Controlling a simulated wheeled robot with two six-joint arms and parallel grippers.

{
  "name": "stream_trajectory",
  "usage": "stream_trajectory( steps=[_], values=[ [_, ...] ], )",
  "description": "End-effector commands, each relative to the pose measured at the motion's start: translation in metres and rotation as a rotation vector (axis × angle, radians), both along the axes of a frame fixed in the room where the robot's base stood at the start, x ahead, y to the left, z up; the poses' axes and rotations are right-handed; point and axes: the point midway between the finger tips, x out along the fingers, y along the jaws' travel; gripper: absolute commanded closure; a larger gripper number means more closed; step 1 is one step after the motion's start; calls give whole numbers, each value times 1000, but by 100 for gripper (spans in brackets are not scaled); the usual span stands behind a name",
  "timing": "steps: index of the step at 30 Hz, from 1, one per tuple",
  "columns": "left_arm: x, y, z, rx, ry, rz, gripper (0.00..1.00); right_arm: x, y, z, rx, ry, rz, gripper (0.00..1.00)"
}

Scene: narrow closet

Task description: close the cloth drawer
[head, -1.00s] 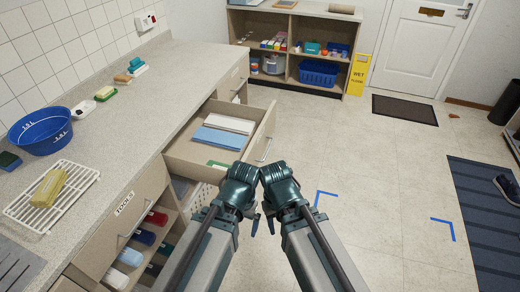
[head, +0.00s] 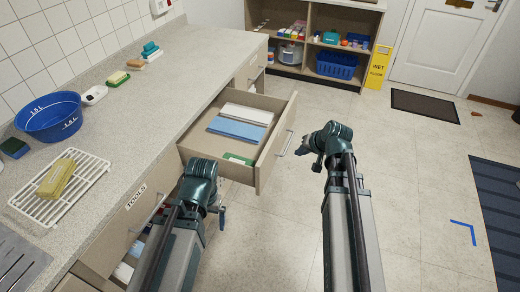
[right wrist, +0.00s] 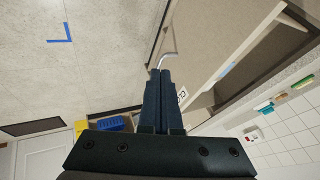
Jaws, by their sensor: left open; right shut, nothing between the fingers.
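The cloth drawer (head: 274,160) is pulled out from under the counter in the head view. A folded blue cloth (head: 237,130), a folded white cloth (head: 247,114) and a small green item (head: 239,159) lie in it. Its bar handle (head: 286,144) is on the front face and shows near my right fingertips in the right wrist view (right wrist: 169,57). My right gripper (head: 311,160) is shut and empty, just right of the drawer front; its fingers show in the right wrist view (right wrist: 160,73). Contact cannot be told. My left gripper (head: 221,215) is open, below the drawer's near corner.
The counter (head: 150,95) runs along the left, with a blue basin (head: 49,118) and a white rack (head: 83,190). A drawer labelled TOOLS (head: 136,196) is nearer me. A shelf unit (head: 300,72) and yellow wet-floor sign (head: 380,60) stand behind.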

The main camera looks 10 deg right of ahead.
Motion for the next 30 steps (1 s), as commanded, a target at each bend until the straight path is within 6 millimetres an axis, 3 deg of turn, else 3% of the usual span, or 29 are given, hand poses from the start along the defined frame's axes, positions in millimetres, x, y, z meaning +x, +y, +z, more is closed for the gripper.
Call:
stream_trajectory(
  steps=[3,11,27,30],
  values=[
    [0,0,-2,0,0,0,0,4,-17,2,14,-28,-40,100],
    [0,0,-8,0,0,0,0,8,-18,-3,17,-33,-46,100],
    [0,0,-81,0,0,-1,0,59,-3,-77,16,-32,-45,100],
    [0,0,-86,0,0,-1,0,67,3,-82,16,-32,-42,100]
  ],
)
